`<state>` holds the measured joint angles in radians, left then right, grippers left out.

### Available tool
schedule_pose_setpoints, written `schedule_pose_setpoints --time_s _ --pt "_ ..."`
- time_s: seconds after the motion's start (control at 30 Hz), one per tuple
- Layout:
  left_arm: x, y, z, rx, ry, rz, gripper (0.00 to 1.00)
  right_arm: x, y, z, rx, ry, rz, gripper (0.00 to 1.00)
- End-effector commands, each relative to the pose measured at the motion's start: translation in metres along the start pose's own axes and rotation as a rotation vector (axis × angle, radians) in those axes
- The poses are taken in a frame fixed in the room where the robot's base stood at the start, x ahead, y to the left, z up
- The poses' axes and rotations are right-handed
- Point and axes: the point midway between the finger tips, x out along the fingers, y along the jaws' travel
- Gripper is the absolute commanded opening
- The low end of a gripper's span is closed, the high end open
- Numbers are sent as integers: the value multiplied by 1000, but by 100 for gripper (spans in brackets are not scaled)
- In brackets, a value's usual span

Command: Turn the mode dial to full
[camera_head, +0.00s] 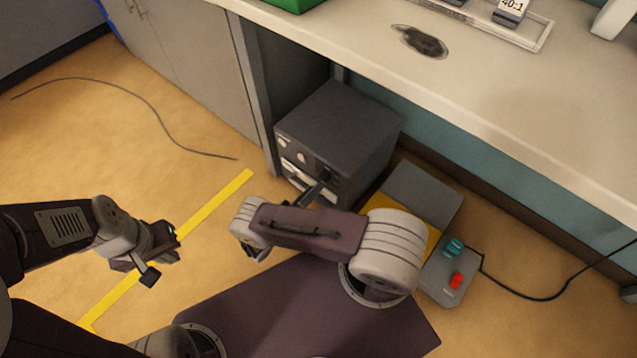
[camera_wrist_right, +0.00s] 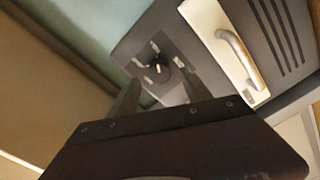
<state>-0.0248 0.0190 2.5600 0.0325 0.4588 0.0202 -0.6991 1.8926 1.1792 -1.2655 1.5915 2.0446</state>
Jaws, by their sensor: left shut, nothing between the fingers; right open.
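The mode dial (camera_wrist_right: 153,62) is a small black knob on the grey front panel of a box, with small pale marks around it, in the right wrist view. Which mark it points to is too small to read. The dark grey box (camera_head: 345,115) stands on the floor under the bench in the head view. My right gripper (camera_wrist_right: 158,88) is open, its two fingers pointing at the panel, one on each side below the dial; contact cannot be told. In the head view the right arm partly hides the box front. My left gripper (camera_head: 150,275) is shut and empty, over the floor at left.
A white panel with a handle (camera_wrist_right: 238,55) is beside the dial. A grey control box (camera_head: 447,270) with red and teal buttons stands right of my arm, its black cable (camera_head: 540,298) running right. The bench top (camera_head: 480,90) overhangs behind. Floor at left is mostly clear.

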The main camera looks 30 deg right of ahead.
Motion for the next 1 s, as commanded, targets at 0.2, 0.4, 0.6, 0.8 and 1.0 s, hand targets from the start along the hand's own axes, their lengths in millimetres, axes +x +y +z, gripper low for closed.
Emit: schedule_pose_setpoints --time_s 0.2,0.4,0.6,0.8,1.0 --pt "-4 0 0 0 0 0 0 -42 0 0 1 2 -2 57" --pt "-4 0 0 0 0 0 0 -52 0 0 -1 -1 0 57" --pt "-4 0 0 0 0 0 0 -51 0 0 -1 -1 0 57" --pt "-4 0 0 0 0 0 0 -51 0 0 -1 -1 0 57" --pt "-12 0 -1 0 0 0 0 -38 14 -36 91 -97 12 57"
